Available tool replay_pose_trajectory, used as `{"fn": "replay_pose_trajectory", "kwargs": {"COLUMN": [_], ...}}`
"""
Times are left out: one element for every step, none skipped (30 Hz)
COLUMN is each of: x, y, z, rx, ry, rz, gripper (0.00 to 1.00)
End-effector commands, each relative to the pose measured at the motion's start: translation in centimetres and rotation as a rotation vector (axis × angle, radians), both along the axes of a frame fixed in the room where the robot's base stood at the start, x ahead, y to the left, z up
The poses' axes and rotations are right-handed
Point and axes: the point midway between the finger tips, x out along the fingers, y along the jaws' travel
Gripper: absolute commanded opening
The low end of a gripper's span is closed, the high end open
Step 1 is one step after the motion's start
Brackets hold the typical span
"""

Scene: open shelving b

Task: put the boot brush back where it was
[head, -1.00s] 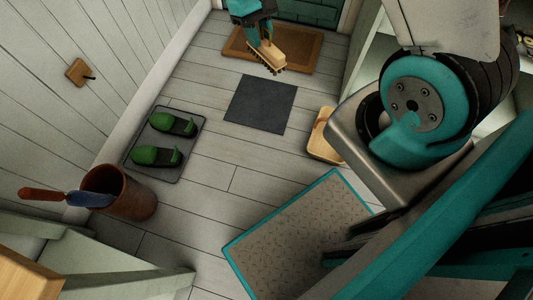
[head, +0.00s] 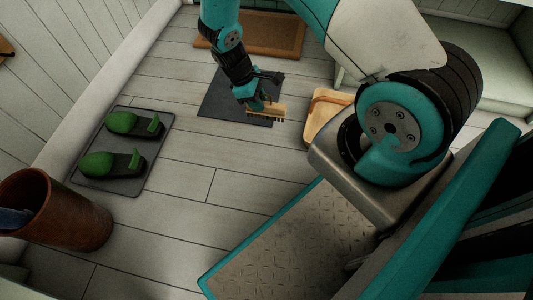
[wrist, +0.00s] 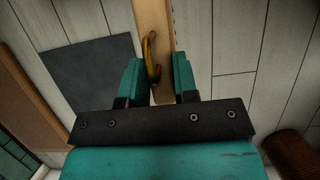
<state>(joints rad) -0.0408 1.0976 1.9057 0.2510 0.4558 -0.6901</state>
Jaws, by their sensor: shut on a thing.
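The boot brush (head: 280,112) has a pale wooden back and dark bristles. My gripper (head: 258,103) is shut on it and holds it over the lower right part of the dark square mat (head: 218,98). The gap between brush and floor cannot be judged. In the wrist view the brush (wrist: 152,18) runs up from between the two teal fingers of my gripper (wrist: 157,78), with a curved brass-coloured hook (wrist: 151,55) on it. The dark mat (wrist: 88,70) lies to its left there.
A grey tray (head: 146,177) holds green shoes (head: 112,163) at the left. A reddish-brown pot (head: 65,215) stands at lower left. A brown doormat (head: 270,35) lies at the back. A light wooden item (head: 322,122) lies right of the brush. Planks between are clear.

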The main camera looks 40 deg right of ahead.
Motion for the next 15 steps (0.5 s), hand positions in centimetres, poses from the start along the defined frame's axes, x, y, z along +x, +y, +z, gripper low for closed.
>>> {"fn": "replay_pose_trajectory", "kwargs": {"x": [0.0,-0.1,0.0,-0.1,-0.1,-0.1,-0.1,-0.1,-0.1,-0.1,-0.1,-0.1,-0.1,-0.1,-0.1], "y": [0.0,-0.1,-0.1,-0.1,-0.1,-0.1,-0.1,-0.1,-0.1,-0.1,-0.1,-0.1,-0.1,-0.1,-0.1], "z": [-1.0,-1.4,-2.2,-2.9,-3.7,-4.9,-5.8,-6.8,-7.9,-8.8,-9.6,-10.8,-11.6,-12.4,-13.3], "rx": [-0.001,0.0,-0.001,-0.001,-0.001,-0.001,-0.001,-0.001,-0.001,-0.001,-0.001,-0.001,-0.001,-0.001,-0.002], "ry": [0.002,0.002,0.002,0.002,0.002,0.002,0.003,0.003,0.002,0.003,0.003,0.002,0.002,0.002,0.001], "rz": [0.005,0.008,0.009,0.009,0.009,0.009,0.008,0.008,0.007,0.007,0.007,0.007,0.007,0.007,0.007], "gripper": [0.0,0.0,0.0,0.0,0.0,0.0,0.0,0.0,0.0,0.0,0.0,0.0,0.0,0.0,0.0]}}
